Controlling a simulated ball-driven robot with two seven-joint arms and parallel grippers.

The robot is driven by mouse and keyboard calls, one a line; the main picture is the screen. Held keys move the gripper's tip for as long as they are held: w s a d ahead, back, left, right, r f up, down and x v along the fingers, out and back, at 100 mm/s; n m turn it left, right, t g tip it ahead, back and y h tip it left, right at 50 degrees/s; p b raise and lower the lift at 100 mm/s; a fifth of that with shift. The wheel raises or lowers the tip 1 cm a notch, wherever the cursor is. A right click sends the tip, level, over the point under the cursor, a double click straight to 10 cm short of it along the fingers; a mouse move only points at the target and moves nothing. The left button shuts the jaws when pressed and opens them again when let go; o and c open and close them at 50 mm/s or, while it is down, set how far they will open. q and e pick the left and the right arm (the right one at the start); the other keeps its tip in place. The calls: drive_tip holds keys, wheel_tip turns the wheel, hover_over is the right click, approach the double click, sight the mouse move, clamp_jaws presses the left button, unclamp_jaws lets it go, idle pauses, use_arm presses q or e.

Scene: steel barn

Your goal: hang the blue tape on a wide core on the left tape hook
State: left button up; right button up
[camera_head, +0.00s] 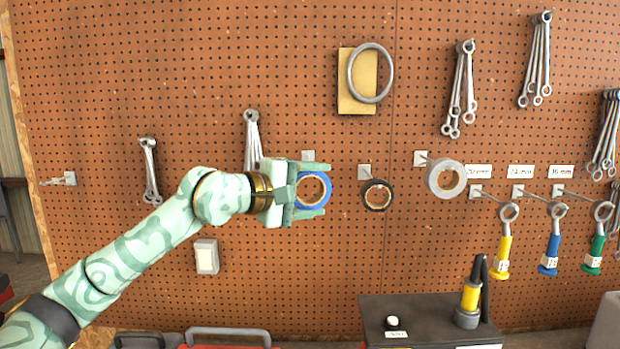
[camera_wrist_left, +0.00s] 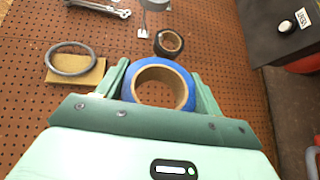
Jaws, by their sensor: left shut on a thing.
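The blue tape (camera_head: 328,191) is a blue ring on a wide tan core. My left gripper (camera_head: 325,189) is shut on it, with one finger above and one below in the head view. In the left wrist view the blue tape (camera_wrist_left: 127,88) sits between the two fingers of my left gripper (camera_wrist_left: 160,70), its open core facing the camera. The left tape hook's pale plate (camera_head: 308,156) shows on the pegboard just above the upper finger. Its peg is hidden, and I cannot tell whether the tape touches it. My right gripper is not in view.
To the right, a black tape (camera_head: 378,208) and a grey tape (camera_head: 459,181) hang on neighbouring hooks. A grey ring (camera_head: 355,75) hangs above over a yellowish panel. Wrenches (camera_head: 252,140) hang left of the gripper. A dark box (camera_head: 420,308) stands below right.

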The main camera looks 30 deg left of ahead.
use_arm(q)
drive_tip(key=shift+w+a+r, duration=0.1)
drive_tip(key=shift+a+r, duration=0.3)
drive_tip(key=shift+r, duration=0.25)
drive_tip(key=shift+w+a+f+p, duration=0.1)
drive_tip(key=shift+w+a+p, duration=0.1)
drive_tip(key=shift+w+p, duration=0.35)
drive_tip(key=w+a+f+p, duration=0.1)
drive_tip(key=w+a+f, duration=0.1)
drive_tip(key=w+a, duration=0.3)
drive_tip(key=shift+w+a, duration=0.15)
drive_tip(key=shift+w, duration=1.75)
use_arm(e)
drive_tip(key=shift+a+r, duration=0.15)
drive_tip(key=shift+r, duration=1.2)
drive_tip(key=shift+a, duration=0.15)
use_arm(q)
drive_tip(key=o, duration=1.1)
drive_tip(key=shift+c, duration=0.2)
